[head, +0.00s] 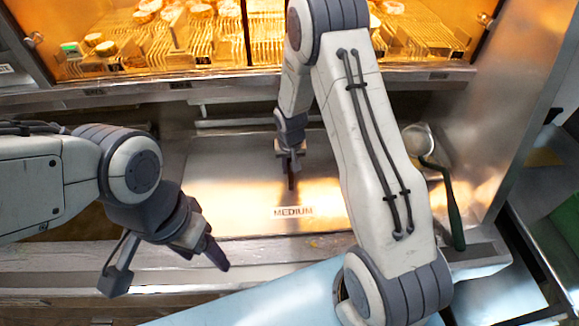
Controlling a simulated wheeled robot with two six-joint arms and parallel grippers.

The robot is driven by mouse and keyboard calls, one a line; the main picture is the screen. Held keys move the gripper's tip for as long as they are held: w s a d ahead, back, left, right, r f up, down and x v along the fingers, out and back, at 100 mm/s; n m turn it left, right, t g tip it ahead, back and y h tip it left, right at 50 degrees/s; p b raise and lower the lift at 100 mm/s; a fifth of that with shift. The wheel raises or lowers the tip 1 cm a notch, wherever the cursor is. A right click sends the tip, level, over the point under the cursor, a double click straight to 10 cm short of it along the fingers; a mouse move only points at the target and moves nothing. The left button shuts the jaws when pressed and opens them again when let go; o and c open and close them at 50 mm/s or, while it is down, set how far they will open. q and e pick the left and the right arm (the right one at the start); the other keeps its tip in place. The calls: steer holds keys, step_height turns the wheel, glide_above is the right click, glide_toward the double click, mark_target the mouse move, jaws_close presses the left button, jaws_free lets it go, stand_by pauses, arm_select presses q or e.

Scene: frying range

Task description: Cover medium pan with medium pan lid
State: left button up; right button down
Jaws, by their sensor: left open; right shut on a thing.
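The medium pan lid (235,200) is a flat metal sheet with a "MEDIUM" label, lying over the middle of the range counter. My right gripper (291,182) reaches down over its middle and is shut on the lid, at what seems to be its handle; the fingers hide the grip. The medium pan is not visible; the lid hides what is below it, and I cannot tell how closely the lid sits. My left gripper (168,268) is open and empty, with its fingers spread over the front ledge, left of the lid and apart from it.
A lit warming cabinet (248,35) with wire racks and round food items stands behind. A ladle (453,208) with a green handle lies at the right. My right arm hides part of the lid's right side. A metal ledge (60,283) runs along the front.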

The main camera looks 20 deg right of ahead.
steer(key=shift+w+f+b, duration=0.1)
steer(key=shift+f+b, duration=0.2)
steer(key=shift+f, duration=0.2)
steer(key=c, duration=0.7)
jaws_free()
steer(key=shift+o, duration=1.1)
steer(key=shift+f, duration=0.1)
steer(key=shift+r, duration=0.2)
